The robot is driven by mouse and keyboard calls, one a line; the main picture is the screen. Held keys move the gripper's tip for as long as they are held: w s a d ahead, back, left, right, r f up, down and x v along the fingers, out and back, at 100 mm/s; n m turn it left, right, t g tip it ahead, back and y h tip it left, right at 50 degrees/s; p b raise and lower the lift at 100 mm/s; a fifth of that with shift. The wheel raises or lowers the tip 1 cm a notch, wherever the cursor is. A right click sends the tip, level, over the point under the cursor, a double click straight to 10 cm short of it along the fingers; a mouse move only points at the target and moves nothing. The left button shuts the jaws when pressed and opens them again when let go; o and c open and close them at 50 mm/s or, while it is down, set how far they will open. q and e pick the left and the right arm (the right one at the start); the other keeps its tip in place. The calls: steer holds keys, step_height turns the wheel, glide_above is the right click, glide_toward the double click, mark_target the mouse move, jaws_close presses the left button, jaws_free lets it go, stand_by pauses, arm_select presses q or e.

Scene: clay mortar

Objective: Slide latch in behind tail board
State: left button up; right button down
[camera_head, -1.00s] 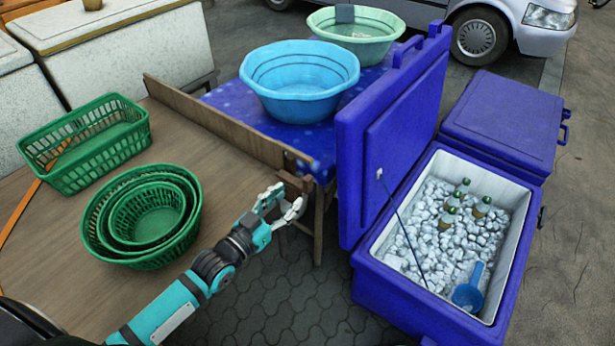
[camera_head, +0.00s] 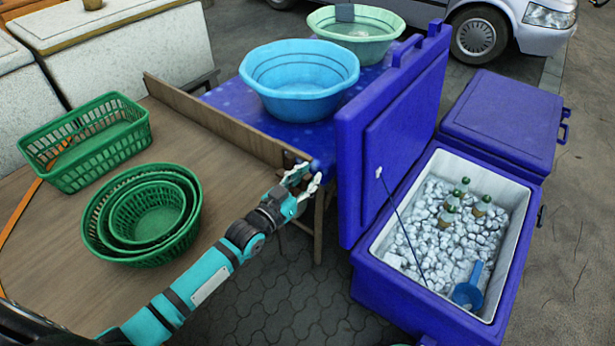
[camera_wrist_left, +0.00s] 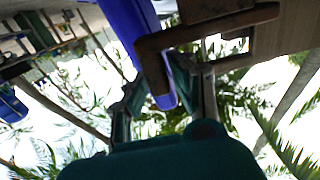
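The tail board (camera_head: 215,118) is a long brown plank standing on edge across the far end of the wooden table. At its right end, the brown wooden latch (camera_wrist_left: 205,32) shows best in the left wrist view as a bent bar with a short leg pointing down. In the head view my left gripper (camera_head: 305,182) is at this end of the board and hides most of the latch. In the left wrist view my left gripper (camera_wrist_left: 165,95) has its fingers apart, with the latch's short leg between them; firm contact is not clear.
A blue cooler (camera_head: 362,255) with its raised lid (camera_head: 385,140) stands close right of my left gripper. Green baskets (camera_head: 95,225) lie on the wooden table (camera_head: 60,290). A light-blue basin (camera_head: 300,85) sits on the blue-covered table beyond the board.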

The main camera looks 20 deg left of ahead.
arm_select(q)
jaws_close()
arm_select(e)
steer(key=shift+w, duration=0.5)
arm_select(q)
steer(key=shift+a, duration=0.1)
steer(key=a, duration=0.1)
steer(key=w+a+b, duration=0.1)
steer(key=a, duration=0.1)
steer(key=shift+w+a, duration=0.1)
steer(key=shift+a, duration=0.1)
steer(key=shift+w+a, duration=0.1)
steer(key=shift+a, duration=0.15)
steer(key=shift+r, duration=0.1)
arm_select(e)
steer(key=shift+s+a+f, duration=0.1)
steer(key=shift+a+f, duration=0.15)
steer(key=shift+f, duration=0.3)
